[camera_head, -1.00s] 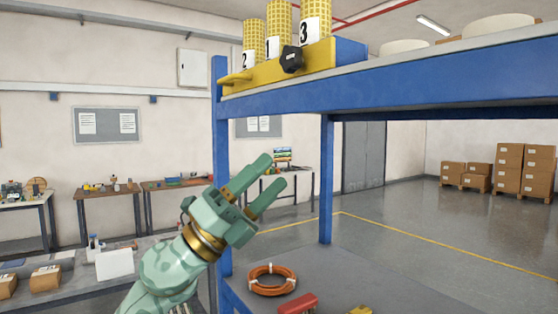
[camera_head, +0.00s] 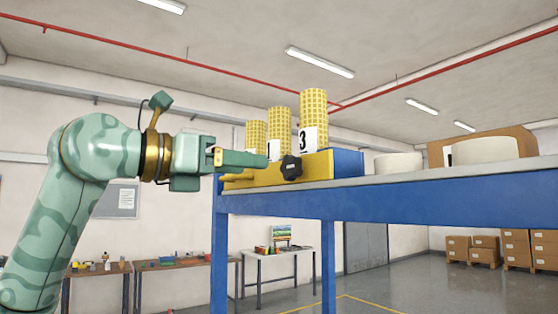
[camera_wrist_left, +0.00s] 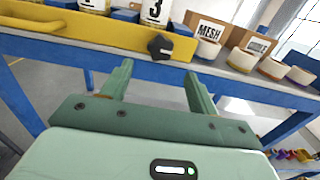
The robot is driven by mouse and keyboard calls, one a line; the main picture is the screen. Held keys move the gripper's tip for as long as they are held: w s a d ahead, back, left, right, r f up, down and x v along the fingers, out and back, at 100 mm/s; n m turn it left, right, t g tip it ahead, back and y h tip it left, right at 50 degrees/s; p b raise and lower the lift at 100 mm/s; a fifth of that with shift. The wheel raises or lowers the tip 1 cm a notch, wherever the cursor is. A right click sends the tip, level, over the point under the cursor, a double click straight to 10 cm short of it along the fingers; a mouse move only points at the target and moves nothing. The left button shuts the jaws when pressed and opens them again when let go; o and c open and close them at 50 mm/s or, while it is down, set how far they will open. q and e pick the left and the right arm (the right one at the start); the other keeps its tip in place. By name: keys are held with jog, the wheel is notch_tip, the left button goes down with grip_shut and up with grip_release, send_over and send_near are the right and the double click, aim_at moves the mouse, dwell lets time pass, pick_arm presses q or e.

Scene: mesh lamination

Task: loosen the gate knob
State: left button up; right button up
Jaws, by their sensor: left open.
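The black gate knob (camera_head: 291,168) sits on the front of the yellow gate bar (camera_head: 318,165) on the blue shelf's top deck. In the left wrist view the knob (camera_wrist_left: 160,46) lies ahead of my fingers, near the middle between them, on the yellow bar (camera_wrist_left: 100,37). My left gripper (camera_head: 262,160) is raised to shelf height, left of the knob in the head view; its fingers (camera_wrist_left: 158,82) are apart and empty, not touching the knob. Yellow mesh rolls (camera_head: 313,110) stand behind the bar with number cards. My right gripper is not in view.
The blue shelf edge (camera_head: 400,204) runs below the bar. White rolls (camera_head: 398,163) and a cardboard box (camera_head: 520,140) stand to the right on the deck.

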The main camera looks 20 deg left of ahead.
aim_at(287, 169)
pick_arm(q)
jog(key=p+x, duration=0.2)
jog(key=x, duration=0.5)
jog(key=shift+w+d, duration=0.25)
jog(key=shift+w, duration=0.1)
jog(key=c, duration=1)
